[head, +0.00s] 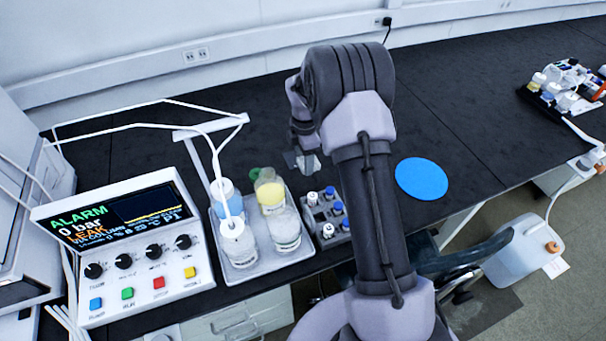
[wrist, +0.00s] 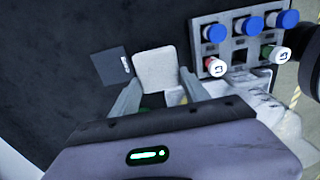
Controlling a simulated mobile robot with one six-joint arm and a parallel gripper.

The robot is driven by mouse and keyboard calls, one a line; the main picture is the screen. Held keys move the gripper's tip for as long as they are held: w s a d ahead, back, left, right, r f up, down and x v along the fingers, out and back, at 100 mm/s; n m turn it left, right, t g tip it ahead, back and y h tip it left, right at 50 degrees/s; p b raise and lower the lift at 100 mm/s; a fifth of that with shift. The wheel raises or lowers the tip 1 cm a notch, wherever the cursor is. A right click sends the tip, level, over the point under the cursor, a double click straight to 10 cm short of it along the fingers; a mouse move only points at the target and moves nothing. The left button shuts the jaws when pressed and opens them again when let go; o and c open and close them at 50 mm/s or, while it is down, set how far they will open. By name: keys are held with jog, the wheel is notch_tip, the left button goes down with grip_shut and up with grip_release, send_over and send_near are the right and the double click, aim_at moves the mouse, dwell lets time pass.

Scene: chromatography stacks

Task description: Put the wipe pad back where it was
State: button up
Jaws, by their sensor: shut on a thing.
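The wipe pad is a small white square. In the wrist view the wipe pad (wrist: 157,68) sits between the two fingertips of my gripper (wrist: 158,82), which is shut on it. In the head view the pad (head: 308,164) hangs under my gripper (head: 304,152), over the dark bench behind the vial rack. A flat dark grey square with a small white label (wrist: 109,65) lies just left of the pad in the wrist view. The gap between pad and bench is hard to judge.
The vial rack (wrist: 238,56) with blue and red caps is close at the right. A tray (head: 247,275) of bottles, a tube stand and an alarm panel (head: 122,250) stand at left. A blue disc (head: 421,179) lies right of my arm. The back bench is clear.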

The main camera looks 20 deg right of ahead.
aim_at(305, 184)
jog(key=f+b, duration=0.1)
jog(key=f, duration=0.3)
jog(key=f+b, duration=0.1)
jog(key=f, duration=0.3)
jog(key=shift+s+b, duration=0.2)
jog(key=shift+b, duration=0.1)
jog(key=shift+f, duration=0.1)
jog(key=o, duration=1.2)
